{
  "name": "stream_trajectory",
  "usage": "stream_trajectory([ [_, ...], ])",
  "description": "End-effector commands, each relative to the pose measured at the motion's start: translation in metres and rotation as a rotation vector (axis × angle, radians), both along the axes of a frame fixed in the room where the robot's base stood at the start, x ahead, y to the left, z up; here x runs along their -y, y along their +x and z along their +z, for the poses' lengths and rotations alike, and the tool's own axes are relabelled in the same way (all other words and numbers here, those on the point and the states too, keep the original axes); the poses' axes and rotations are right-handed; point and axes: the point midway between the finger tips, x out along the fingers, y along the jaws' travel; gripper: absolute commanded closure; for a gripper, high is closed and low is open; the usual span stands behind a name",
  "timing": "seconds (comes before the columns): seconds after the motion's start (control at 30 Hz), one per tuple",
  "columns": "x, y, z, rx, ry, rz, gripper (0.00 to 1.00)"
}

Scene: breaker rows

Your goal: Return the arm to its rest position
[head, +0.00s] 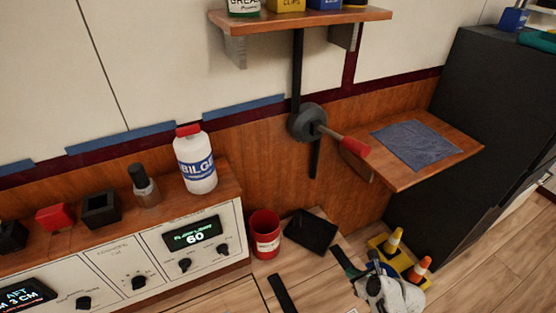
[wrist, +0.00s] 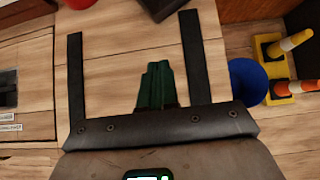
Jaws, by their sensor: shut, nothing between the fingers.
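My gripper (wrist: 158,80) shows in the wrist view as two green fingers side by side, closed with nothing between them. They point over light wooden planks. In the head view my gripper (head: 346,262) is low and right of centre, partly hidden by the white part of my arm. It is apart from the red can (head: 265,235) and the black tray (head: 311,230). A dark bar with two long prongs (wrist: 160,128) frames the fingers in the wrist view; I cannot tell whether it is mine.
Small cones (head: 393,241) on yellow bases stand close right of my gripper. A blue round thing (wrist: 248,80) is near them. A red-handled lever (head: 340,139) and a wooden shelf with a blue cloth (head: 416,144) are above. The control panel (head: 150,255) is left.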

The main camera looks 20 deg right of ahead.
Motion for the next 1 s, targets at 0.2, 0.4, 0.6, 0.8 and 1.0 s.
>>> stream_trajectory([
  [0.2,-0.009,-0.004,0.006,-0.016,-0.067,0.098,1.00],
  [0.4,-0.044,-0.031,0.030,-0.084,-0.380,0.560,1.00],
  [0.6,-0.076,-0.069,0.061,-0.131,-0.709,1.113,1.00],
  [0.8,-0.097,-0.113,0.099,-0.143,-0.988,1.669,1.00],
  [1.0,-0.110,-0.161,0.141,-0.108,-1.190,2.219,1.00],
])
